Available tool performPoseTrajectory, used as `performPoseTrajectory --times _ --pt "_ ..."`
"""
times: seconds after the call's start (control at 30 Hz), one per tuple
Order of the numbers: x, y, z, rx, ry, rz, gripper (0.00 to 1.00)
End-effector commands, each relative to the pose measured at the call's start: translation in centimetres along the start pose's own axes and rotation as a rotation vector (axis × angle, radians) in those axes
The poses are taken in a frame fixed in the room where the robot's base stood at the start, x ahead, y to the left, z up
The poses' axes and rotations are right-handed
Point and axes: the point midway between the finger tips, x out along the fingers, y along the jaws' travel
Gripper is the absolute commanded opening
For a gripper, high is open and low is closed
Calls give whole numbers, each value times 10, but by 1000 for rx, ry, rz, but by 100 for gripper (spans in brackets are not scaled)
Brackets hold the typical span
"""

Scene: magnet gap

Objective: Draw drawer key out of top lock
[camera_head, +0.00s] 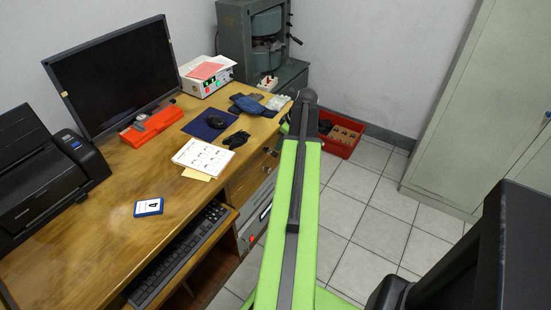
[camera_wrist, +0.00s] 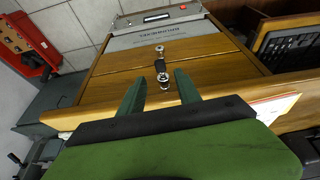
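The wrist view shows the wooden drawer fronts (camera_wrist: 105,92) with two round metal locks in a line. The lock nearer my gripper, by the desktop edge, is the top lock (camera_wrist: 164,84). The drawer key (camera_wrist: 161,69), with a dark head, appears to be at this lock and points toward the lower lock (camera_wrist: 160,49). My gripper (camera_wrist: 157,79) is open and empty. Its two green fingers stand apart on either side of the key and top lock; I cannot tell how far their tips are from the drawer. In the head view my arm hides the gripper and the key.
The wooden desk (camera_head: 100,240) holds a monitor (camera_head: 112,75), a printer (camera_head: 45,180) and papers (camera_head: 203,158). A keyboard (camera_head: 180,258) sits on a pulled-out tray. A red crate (camera_head: 340,137) stands on the floor beyond my arm. Tiled floor (camera_head: 365,235) lies open at right before the cabinet (camera_head: 480,110).

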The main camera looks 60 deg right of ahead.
Motion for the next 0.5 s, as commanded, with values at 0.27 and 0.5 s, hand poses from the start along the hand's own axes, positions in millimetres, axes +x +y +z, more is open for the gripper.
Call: performPoseTrajectory --times 0.27,0.5 --pt "57 0 3 0 0 0 40" --pt "77 0 1 1 0 1 40"
